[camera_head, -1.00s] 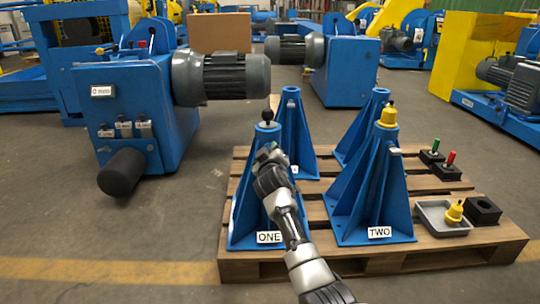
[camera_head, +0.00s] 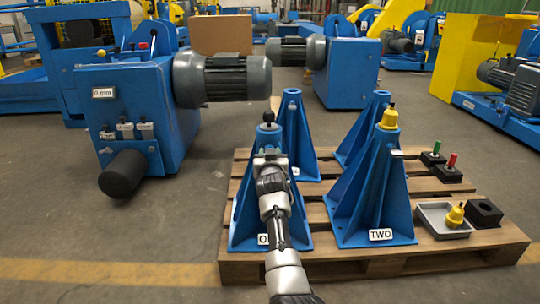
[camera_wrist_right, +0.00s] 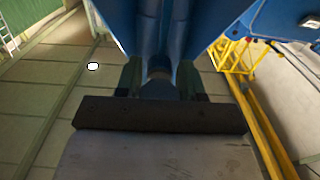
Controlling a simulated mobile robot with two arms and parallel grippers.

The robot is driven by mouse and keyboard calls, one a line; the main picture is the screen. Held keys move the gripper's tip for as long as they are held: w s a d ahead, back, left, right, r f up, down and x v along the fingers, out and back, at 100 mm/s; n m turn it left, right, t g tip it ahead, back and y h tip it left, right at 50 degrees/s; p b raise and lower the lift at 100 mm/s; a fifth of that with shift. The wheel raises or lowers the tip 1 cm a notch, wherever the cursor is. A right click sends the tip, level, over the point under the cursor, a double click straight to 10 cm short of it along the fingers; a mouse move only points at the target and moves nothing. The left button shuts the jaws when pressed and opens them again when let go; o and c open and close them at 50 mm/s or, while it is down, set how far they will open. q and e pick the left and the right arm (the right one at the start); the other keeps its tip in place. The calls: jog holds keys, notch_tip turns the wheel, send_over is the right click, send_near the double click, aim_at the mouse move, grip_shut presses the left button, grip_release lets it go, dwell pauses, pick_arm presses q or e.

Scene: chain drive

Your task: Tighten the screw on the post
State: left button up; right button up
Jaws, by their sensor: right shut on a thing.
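The blue post labelled ONE (camera_head: 243,222) stands at the front left of the pallet, with a black-knobbed piece (camera_head: 268,118) on top. My right gripper (camera_head: 270,155) is at the upper front of this post, shut on its screw. In the right wrist view, the dark fingers (camera_wrist_right: 160,76) stand on both sides of a small round grey end, the screw (camera_wrist_right: 158,71), against the blue post (camera_wrist_right: 165,30). Most of the screw is hidden by the gripper. Post TWO (camera_head: 372,195) carries a yellow cone (camera_head: 389,118) and a grey screw (camera_head: 397,153) on its side. My left gripper is out of view.
The wooden pallet (camera_head: 400,262) also bears two rear blue posts. At its right are a grey tray (camera_head: 433,222) with a yellow cone (camera_head: 455,216), a black block (camera_head: 484,212), and green and red pegs in black holders. A blue motor machine (camera_head: 140,110) stands at left.

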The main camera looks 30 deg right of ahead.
jog(key=shift+a+f, duration=0.1)
jog(key=shift+f, duration=0.1)
dwell(0.3)
jog(key=o, duration=0.9)
jog(key=shift+r, duration=0.1)
